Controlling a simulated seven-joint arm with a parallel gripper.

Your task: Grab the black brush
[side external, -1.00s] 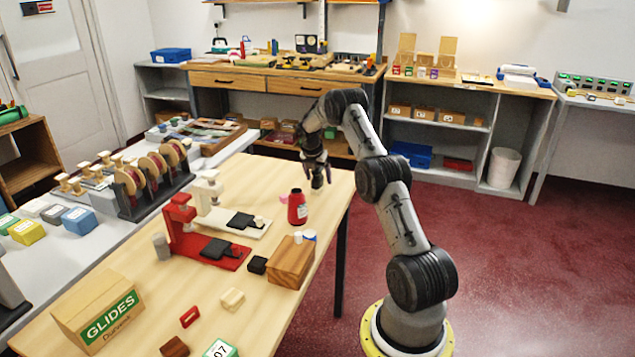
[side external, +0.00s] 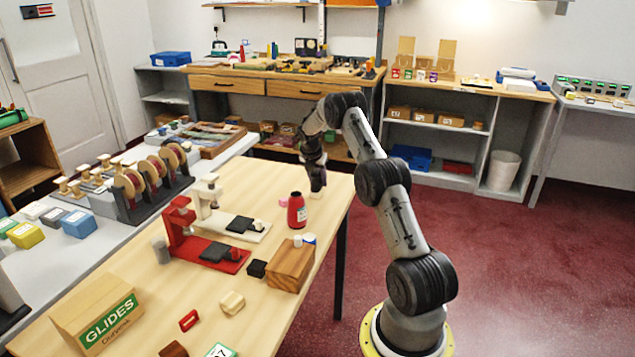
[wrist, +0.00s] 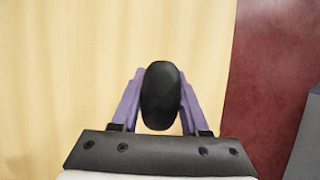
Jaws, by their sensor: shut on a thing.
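My gripper (side external: 317,188) is low over the far right part of the wooden table (side external: 150,285) in the side view. In the wrist view my gripper (wrist: 160,105) has its two purple fingers shut on the sides of a black rounded object, which looks like the black brush (wrist: 160,92). Only the brush's dark top shows. Its lower part is hidden beneath it, so I cannot tell whether it touches the table. In the side view the brush is hidden by or merges with the dark fingers.
A red bottle (side external: 297,209) stands close to my gripper, nearer the camera. A red press (side external: 190,235), a white press (side external: 215,205) and a wooden block (side external: 291,267) stand farther along the table. The table's right edge is near my gripper, with red floor (wrist: 262,110) beyond.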

